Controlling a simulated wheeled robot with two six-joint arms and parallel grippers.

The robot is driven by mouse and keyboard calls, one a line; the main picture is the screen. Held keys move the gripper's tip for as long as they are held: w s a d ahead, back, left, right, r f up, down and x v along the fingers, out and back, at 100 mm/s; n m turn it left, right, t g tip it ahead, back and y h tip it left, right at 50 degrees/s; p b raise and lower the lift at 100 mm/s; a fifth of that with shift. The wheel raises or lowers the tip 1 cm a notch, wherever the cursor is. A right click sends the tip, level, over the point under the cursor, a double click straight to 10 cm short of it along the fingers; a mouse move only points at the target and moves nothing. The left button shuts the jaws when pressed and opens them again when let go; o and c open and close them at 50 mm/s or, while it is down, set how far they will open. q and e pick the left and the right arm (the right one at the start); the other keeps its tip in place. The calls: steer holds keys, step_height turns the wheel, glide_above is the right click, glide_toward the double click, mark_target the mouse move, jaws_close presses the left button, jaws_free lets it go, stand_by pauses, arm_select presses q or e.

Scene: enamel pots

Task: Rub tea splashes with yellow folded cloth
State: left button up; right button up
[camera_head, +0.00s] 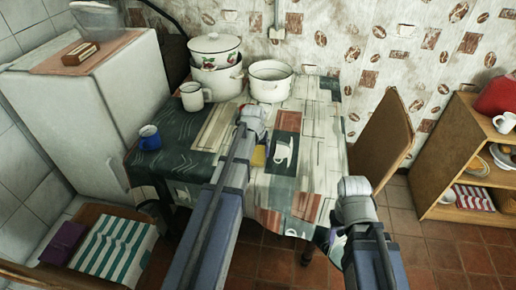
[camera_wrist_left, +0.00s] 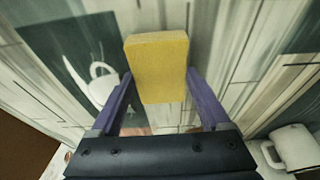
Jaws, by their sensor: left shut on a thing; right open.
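The yellow folded cloth (camera_wrist_left: 157,68) is held between the two purple fingers of my left gripper (camera_wrist_left: 158,88), above the patterned table. In the head view only a small yellow part of the cloth (camera_head: 258,156) shows beside my left arm. My right gripper (camera_head: 333,243) is open and empty at the table's front right edge, partly hidden by its own arm. I cannot make out tea splashes among the dark, red and cream patches of the tablecloth (camera_head: 310,150); my left arm covers part of it.
A white mug (camera_head: 193,97), a blue mug (camera_head: 149,138), a lidded pot stack (camera_head: 215,62) and an open white pot (camera_head: 269,82) stand at the left and back. A wooden chair (camera_head: 383,140) stands at the right. The table's right middle is clear.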

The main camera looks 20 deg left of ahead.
mark_target(255, 160)
arm_select(q)
steer(key=shift+s, duration=0.1)
steer(key=shift+s+d, duration=0.25)
steer(key=shift+s, duration=0.7)
steer(key=shift+s+d, duration=0.2)
steer(key=shift+s, duration=0.75)
steer(key=shift+s+a, duration=0.15)
steer(key=shift+a, duration=0.55)
steer(key=shift+s+a, duration=0.15)
steer(key=shift+a, duration=0.5)
steer(key=shift+w, duration=0.1)
steer(key=shift+w+a, duration=0.25)
steer(key=shift+w, duration=0.7)
steer(key=shift+w+a, duration=0.25)
steer(key=shift+w, duration=0.7)
